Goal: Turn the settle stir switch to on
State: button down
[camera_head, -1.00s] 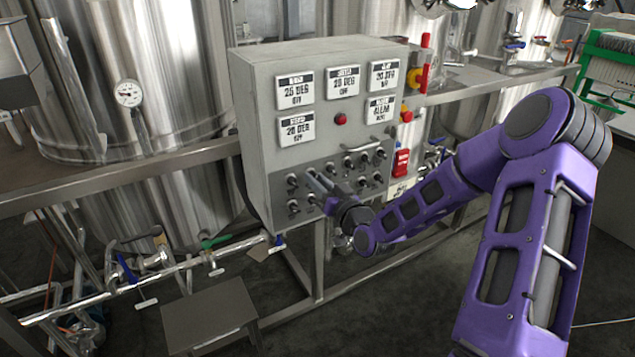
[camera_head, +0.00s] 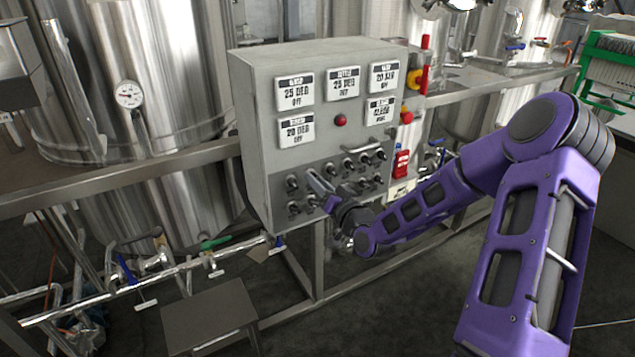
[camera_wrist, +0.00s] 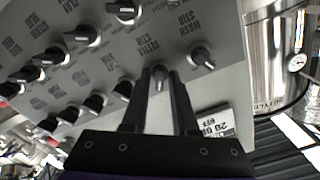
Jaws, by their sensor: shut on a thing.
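The settle stir switch (camera_wrist: 160,76) is a dark knob with a pale pointer on the grey panel, beside the printed label SETTLE STIR (camera_wrist: 151,42) in the wrist view. My gripper (camera_wrist: 161,80) has its two fingers closed on either side of this knob. In the head view my gripper (camera_head: 314,179) reaches the lower left part of the control box (camera_head: 252,110), at the switch rows. The fingers hide the held knob there. The knob's exact setting cannot be read.
Similar knobs crowd close by, including the wash stir knob (camera_wrist: 201,56) and another knob (camera_wrist: 124,88). Display plates (camera_head: 294,92) and a red lamp (camera_head: 340,120) sit above. A steel rail (camera_head: 130,176) and pipework (camera_head: 150,285) run left of the box.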

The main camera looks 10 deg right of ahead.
jog(key=c, duration=0.9)
grip_release()
jog(key=shift+s, duration=0.1)
jog(key=shift+p+v, duration=2.8)
jog(key=shift+v, duration=5.8)
